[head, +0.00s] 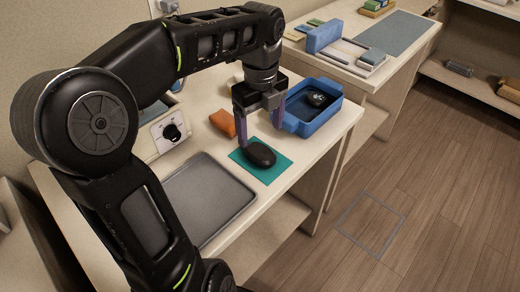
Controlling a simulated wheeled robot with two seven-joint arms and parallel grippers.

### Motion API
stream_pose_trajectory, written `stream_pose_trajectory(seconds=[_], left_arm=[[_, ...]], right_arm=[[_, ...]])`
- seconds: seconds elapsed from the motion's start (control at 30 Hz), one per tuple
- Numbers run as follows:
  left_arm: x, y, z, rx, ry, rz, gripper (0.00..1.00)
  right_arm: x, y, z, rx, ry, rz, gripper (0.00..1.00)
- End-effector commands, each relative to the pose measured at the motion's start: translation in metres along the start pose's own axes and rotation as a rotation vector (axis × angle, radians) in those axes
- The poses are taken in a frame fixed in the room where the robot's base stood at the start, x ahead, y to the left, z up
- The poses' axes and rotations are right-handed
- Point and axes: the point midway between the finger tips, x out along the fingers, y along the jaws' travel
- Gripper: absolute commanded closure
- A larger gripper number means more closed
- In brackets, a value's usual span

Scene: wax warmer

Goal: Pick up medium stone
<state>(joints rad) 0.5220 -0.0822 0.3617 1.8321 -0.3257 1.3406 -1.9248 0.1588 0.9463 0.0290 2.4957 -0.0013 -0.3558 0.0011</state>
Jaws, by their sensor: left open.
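A black oval stone (261,154) lies on a teal mat (270,174) on the table. Another dark stone (317,99) sits inside a blue tray (304,128) to the right of my gripper. The picture alone does not settle which of them is the medium one. My left gripper (262,145) points down over the mat with its fingers apart. Its near finger is beside the left end of the stone on the mat; the other is toward the far right of it. I cannot tell whether either finger touches the stone. My right gripper is not in view.
A grey tray (208,197) lies left of the mat, near the table's front. An orange block (222,123) and a white unit with a black dial (171,132) stand behind. A second table with a blue block (324,36) is at the back right.

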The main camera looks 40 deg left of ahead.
Motion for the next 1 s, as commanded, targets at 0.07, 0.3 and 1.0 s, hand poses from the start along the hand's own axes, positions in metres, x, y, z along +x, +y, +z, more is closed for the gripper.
stream_pose_trajectory(seconds=[0.07, 0.3, 1.0], left_arm=[[0.001, 0.0, 0.0, 0.0, 0.0, 0.0, 0.21], [0.022, 0.0, 0.0, -0.001, 0.001, 0.002, 0.21], [0.068, 0.001, -0.001, -0.001, 0.003, 0.004, 0.21]], right_arm=[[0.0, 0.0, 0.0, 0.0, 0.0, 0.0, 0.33], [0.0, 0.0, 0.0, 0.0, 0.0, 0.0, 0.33], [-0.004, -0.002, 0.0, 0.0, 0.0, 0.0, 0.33]])
